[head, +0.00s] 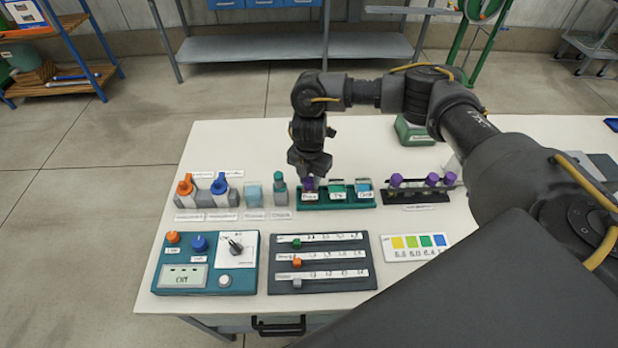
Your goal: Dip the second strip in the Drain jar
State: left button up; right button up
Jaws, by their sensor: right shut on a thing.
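My right gripper (309,174) points down over the left end of a green rack (350,205). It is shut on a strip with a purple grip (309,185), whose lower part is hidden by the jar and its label. The rack holds a left jar (310,196) directly under the gripper, a middle jar (338,187) and a right jar (363,187). The left jar's label seems to read Drain, but it is small. I cannot tell how deep the strip sits in it. Several purple-topped strips (396,180) stand in a black rack (418,197) to the right. My left gripper is out of view.
Orange-topped (185,185) and blue-topped (220,184) bottles stand left of the rack with two small containers. In front are a teal control box (205,280), a dark slider panel (322,263) and a colour chart (415,247). A green-based device (413,133) stands behind.

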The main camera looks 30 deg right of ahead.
notch_tip(320, 180, up, 9)
jog(key=p, duration=0.8)
jog(key=shift+f, duration=0.25)
dwell(0.8)
